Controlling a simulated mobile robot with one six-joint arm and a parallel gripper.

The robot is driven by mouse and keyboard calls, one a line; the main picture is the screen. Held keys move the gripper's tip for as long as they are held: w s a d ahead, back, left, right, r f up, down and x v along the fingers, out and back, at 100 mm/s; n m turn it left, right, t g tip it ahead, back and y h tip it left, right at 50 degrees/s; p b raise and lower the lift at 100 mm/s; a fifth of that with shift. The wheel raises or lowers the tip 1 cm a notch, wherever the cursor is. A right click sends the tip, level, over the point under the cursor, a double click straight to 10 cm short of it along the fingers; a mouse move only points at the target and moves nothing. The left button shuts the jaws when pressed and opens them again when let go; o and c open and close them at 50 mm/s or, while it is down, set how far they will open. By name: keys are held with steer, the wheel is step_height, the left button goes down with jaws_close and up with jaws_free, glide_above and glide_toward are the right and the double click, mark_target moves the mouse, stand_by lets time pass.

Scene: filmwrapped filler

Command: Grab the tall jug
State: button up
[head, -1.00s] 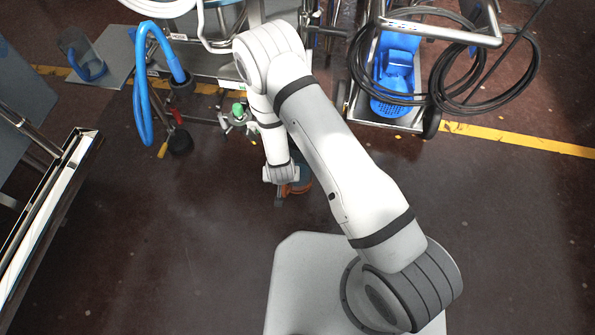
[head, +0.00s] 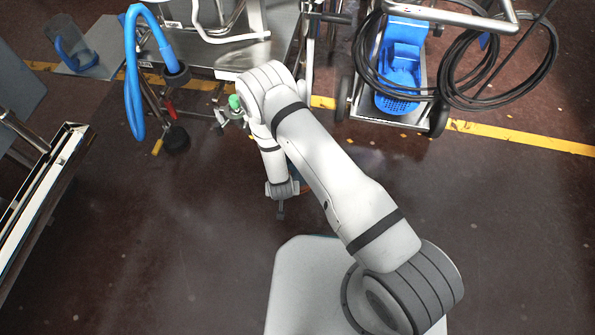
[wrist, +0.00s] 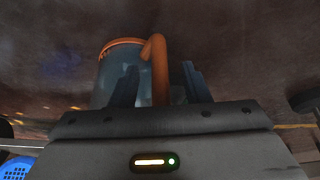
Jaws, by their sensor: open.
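A jug (wrist: 112,82) with a blue-grey body and an orange rim and handle stands in front of my gripper in the wrist view. My gripper (wrist: 160,84) is open, its two dark fingers seen on either side of the orange handle (wrist: 159,70). I cannot tell whether they touch it. The jug's lower part is hidden behind my gripper. In the head view my gripper (head: 281,212) points down near the floor, and my arm hides nearly all of this jug. A second, clear-looking vessel with a blue handle (head: 72,50) is on a grey plate at the far left.
A metal cart (head: 250,60) with a blue hose (head: 133,75) stands behind my arm. A metal-edged bench (head: 45,180) is at left. The floor right of my arm is clear.

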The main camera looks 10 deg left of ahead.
jaws_close()
stand_by(0.4)
steer(key=shift+r, duration=0.1)
